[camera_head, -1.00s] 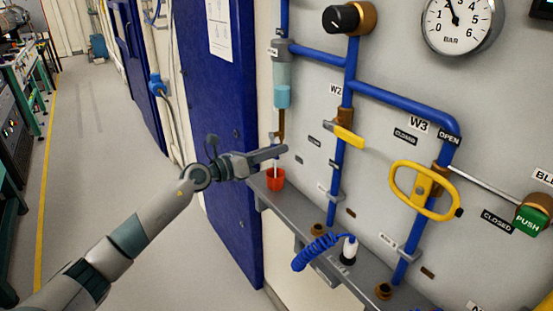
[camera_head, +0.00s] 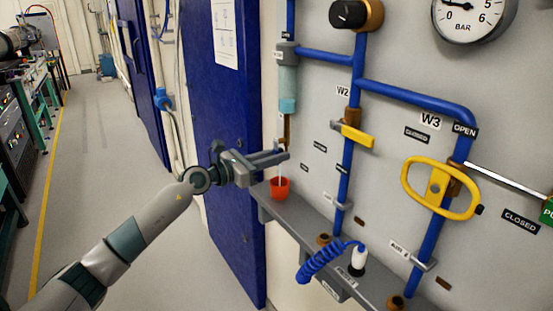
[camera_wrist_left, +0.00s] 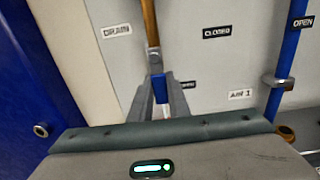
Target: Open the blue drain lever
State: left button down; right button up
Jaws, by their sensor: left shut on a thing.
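In the head view the lever is hidden by my gripper. My right gripper is not in view.
A grey ledge (camera_head: 297,213) runs below the pipes. Two yellow handles, a lever (camera_head: 357,136) and an oval one (camera_head: 408,188), stand out to the right. A blue coiled hose (camera_head: 318,265) hangs at the ledge. A blue door (camera_head: 215,100) is on the left.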

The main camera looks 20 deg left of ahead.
pick_arm(q)
jog(key=shift+a+r, duration=0.1)
jog(key=c, duration=1.7)
grip_release()
